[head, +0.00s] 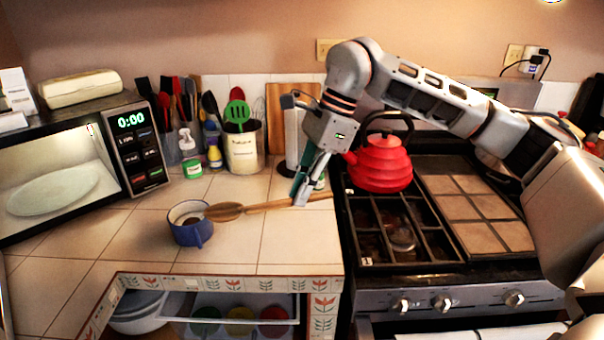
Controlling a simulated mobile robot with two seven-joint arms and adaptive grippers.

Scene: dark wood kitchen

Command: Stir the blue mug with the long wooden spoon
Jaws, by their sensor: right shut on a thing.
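The blue mug (191,232) stands upright on the tiled counter, with a pale inside and its handle toward the front. The long wooden spoon (265,206) lies nearly level in the picture, its bowl end at the mug's right rim and its handle reaching right toward the stove. Whether the bowl touches the rim or is over the opening, I cannot tell. My right gripper (303,192) points down and is shut on the spoon's handle, to the right of the mug. My left gripper is not in view.
A red kettle (382,163) stands on the stove just right of my right gripper. A utensil crock (244,148) and small bottles stand behind the spoon. An open microwave (136,147) is at the left. The counter in front of the mug is clear.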

